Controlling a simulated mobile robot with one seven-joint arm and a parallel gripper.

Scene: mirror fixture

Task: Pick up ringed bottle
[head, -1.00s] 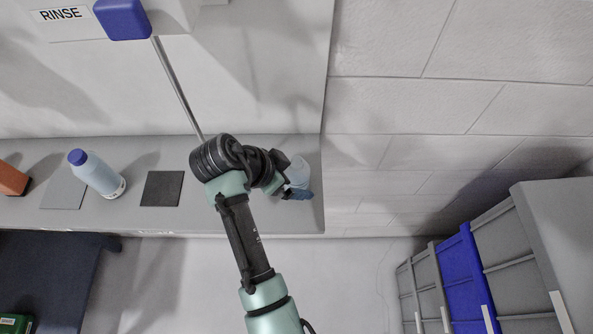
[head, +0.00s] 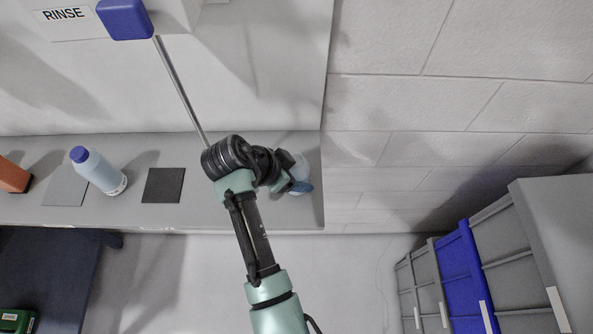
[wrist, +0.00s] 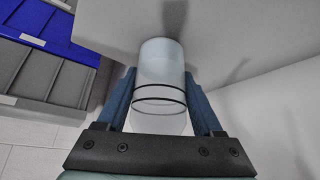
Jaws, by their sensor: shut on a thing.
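A pale, whitish bottle with dark rings around it (wrist: 158,68) stands between the two blue fingers of my gripper (wrist: 160,82) in the wrist view. The fingers are shut on its sides. In the head view my gripper (head: 299,187) is at the right end of the grey ledge, and a pale part of the held bottle (head: 301,164) shows behind it. My wrist hides the rest. I cannot tell whether the bottle touches the ledge. Another pale blue bottle with a blue cap (head: 97,171) stands, apart from my gripper, on the left of the ledge (head: 225,216).
A dark square pad (head: 163,186), a grey pad (head: 66,188) and an orange block (head: 13,176) lie on the ledge. A metal rod (head: 182,91) slopes down close behind my wrist. Grey and blue bins (head: 468,264) stand at the lower right.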

